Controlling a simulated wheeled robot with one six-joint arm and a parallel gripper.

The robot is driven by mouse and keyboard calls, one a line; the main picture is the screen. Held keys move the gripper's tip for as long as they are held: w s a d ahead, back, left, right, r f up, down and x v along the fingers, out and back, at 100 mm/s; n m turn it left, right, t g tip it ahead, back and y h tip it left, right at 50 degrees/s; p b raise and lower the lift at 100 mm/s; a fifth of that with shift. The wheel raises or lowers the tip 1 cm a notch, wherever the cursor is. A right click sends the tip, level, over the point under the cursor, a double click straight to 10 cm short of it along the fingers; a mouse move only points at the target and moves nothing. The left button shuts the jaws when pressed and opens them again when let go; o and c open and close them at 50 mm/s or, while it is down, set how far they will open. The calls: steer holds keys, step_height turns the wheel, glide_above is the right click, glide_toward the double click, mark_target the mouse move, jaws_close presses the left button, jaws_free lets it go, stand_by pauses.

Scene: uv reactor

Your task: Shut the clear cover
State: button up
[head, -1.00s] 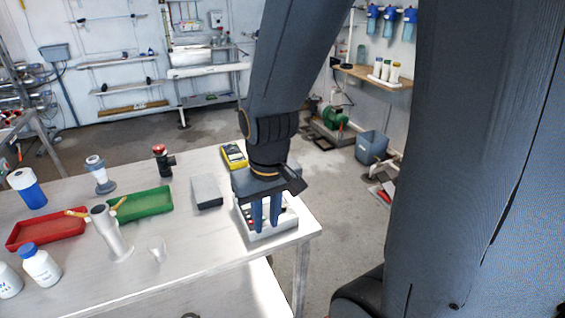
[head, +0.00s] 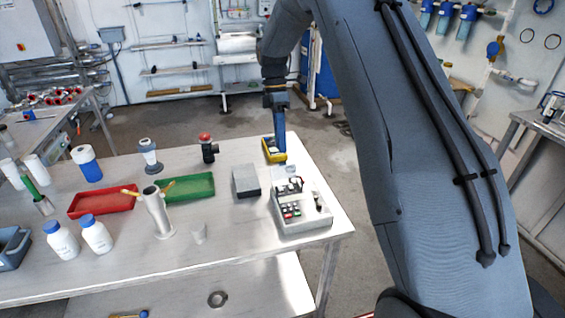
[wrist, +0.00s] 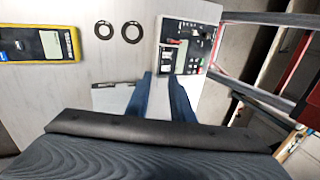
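The white control box (head: 303,212) stands at the right end of the steel table, with red, green and black controls on top. A small pale, see-through-looking piece (head: 289,185) stands raised toward the back of its panel; it may be the clear cover, but its edges are hard to make out. The box also shows at the upper right of the wrist view (wrist: 187,38). My gripper (head: 280,153) points down beyond the box, by the yellow meter (head: 268,148). In the wrist view its two blue fingers (wrist: 161,76) are apart, with nothing between them.
A grey block (head: 246,182) lies left of the box. Green (head: 187,188) and red (head: 100,203) trays, a metal cylinder (head: 158,215) and bottles (head: 96,235) stand farther left. Two dark rings (wrist: 131,32) lie near the box in the wrist view. The table ends just right of the box.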

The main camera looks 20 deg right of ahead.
mark_target(283, 164)
steer(key=shift+p+x, duration=1.7)
steer(key=shift+x, duration=2.1)
steer(key=shift+w, duration=0.15)
jaws_close()
